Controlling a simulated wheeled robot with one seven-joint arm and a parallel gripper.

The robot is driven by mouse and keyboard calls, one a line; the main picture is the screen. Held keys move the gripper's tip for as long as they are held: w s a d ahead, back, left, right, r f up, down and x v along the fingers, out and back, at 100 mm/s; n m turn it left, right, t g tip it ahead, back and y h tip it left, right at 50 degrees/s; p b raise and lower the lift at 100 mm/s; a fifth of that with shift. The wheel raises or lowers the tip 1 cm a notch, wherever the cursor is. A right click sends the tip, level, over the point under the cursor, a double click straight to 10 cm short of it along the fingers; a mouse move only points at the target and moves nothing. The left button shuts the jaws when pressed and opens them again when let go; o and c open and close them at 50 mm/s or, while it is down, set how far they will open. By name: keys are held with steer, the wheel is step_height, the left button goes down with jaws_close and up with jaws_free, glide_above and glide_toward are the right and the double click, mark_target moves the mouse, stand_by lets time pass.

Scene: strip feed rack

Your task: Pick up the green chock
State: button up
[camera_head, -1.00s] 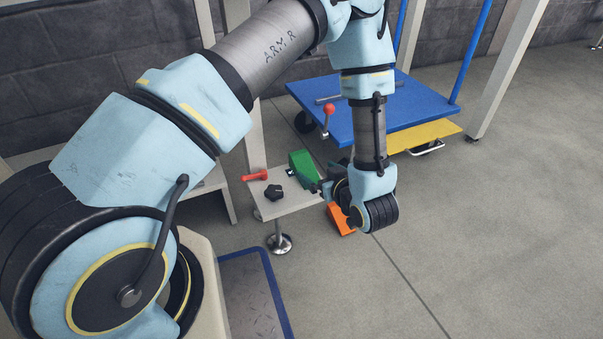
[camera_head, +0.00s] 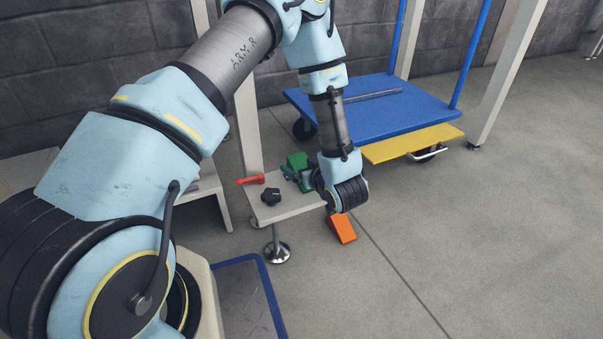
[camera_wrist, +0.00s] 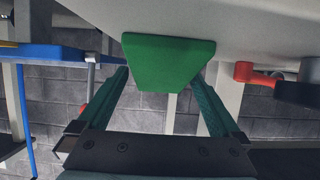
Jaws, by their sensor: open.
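The green chock (camera_head: 297,160) stands on the small pale shelf (camera_head: 292,208) in the head view, partly hidden by my gripper. In the wrist view the green chock (camera_wrist: 168,62) is large and central, resting against the pale surface, which shows at the top of the picture. My gripper (camera_head: 300,176) is at the chock's near side, low over the shelf. In the wrist view my gripper (camera_wrist: 163,76) is open, with one finger on each side of the chock. Whether the fingers touch it I cannot tell.
A red-handled part (camera_head: 250,180) and a black knob (camera_head: 271,195) sit on the shelf left of the chock. An orange wedge (camera_head: 341,228) is by the shelf's right edge. A blue cart (camera_head: 385,115) with a yellow step (camera_head: 412,143) stands behind. Open floor lies to the right.

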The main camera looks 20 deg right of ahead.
steer(key=shift+c, duration=0.2)
jaws_close()
stand_by(0.5)
